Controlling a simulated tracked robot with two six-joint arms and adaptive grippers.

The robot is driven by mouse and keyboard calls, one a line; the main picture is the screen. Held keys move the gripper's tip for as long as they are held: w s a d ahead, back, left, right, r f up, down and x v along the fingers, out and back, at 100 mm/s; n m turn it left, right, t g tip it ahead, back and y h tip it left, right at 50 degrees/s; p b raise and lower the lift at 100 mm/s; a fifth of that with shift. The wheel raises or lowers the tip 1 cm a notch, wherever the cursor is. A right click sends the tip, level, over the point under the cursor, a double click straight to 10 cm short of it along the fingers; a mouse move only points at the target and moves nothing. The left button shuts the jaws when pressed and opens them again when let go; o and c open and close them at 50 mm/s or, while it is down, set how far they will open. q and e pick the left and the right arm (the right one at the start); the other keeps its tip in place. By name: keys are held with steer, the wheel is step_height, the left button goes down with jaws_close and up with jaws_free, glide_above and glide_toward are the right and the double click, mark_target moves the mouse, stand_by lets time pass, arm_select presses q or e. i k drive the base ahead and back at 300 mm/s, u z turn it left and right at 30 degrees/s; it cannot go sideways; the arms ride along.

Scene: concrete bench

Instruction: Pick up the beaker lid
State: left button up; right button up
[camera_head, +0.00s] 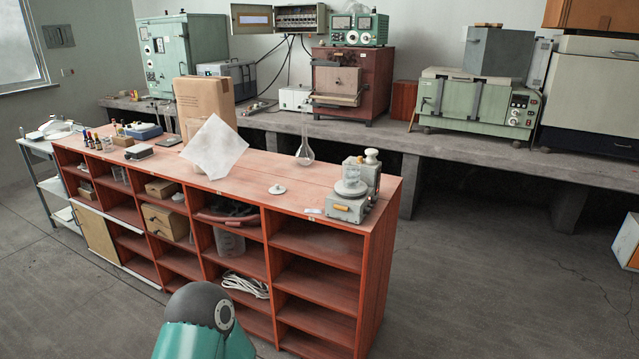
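A small round white lid with a raised knob in its middle (277,189) lies flat on the top of the red-brown shelf unit (250,178), near its front edge. I take it for the beaker lid; it is small in the picture. It stands clear of the things around it, and nothing covers it. Neither of my grippers is in view. Only a teal and dark grey part of my own body shows at the bottom, in front of the shelves and well below the lid.
A clear flask (305,152) stands behind the lid. A grey balance-like device (351,190) stands to its right. A tilted white sheet (214,147) and a cardboard box (205,100) stand to its left. The shelf top around the lid is bare.

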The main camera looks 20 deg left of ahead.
mark_target(278, 190)
steer(key=z, duration=0.1)
steer(key=i, duration=1.25)
steer(key=u, duration=0.55)
